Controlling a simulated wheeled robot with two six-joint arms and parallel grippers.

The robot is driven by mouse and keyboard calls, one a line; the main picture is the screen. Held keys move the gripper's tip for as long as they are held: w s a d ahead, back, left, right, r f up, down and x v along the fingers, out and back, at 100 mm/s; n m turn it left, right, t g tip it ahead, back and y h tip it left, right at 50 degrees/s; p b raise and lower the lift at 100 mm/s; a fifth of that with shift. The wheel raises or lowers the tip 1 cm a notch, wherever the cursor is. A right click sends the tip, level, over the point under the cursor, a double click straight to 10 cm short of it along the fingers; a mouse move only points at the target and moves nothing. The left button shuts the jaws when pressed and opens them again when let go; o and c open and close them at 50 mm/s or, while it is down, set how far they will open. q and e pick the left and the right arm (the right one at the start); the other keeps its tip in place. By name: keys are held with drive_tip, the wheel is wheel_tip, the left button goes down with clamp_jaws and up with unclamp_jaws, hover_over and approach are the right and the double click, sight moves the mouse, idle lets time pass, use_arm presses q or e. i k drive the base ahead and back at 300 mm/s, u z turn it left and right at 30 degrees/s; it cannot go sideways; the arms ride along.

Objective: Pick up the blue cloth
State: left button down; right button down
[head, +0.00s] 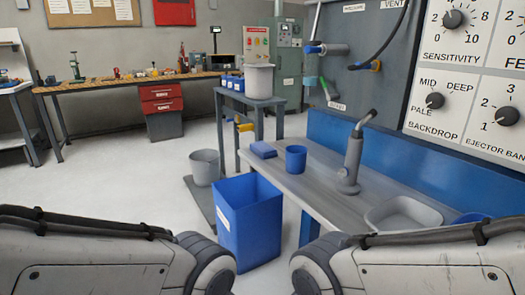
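My two arms enter at the bottom left and bottom right, but neither gripper is in view. Nothing touches the blue cloth.
A tall blue bin (248,222) stands on the floor in front of the bench. A grey tap-like post (353,160) and a grey tray (402,212) are on the bench. A grey bucket (205,167) stands left. Open floor lies at left.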

sight(264, 151)
drive_tip(key=u, duration=0.85)
drive_tip(key=i, duration=0.7)
drive_tip(key=u, duration=0.6)
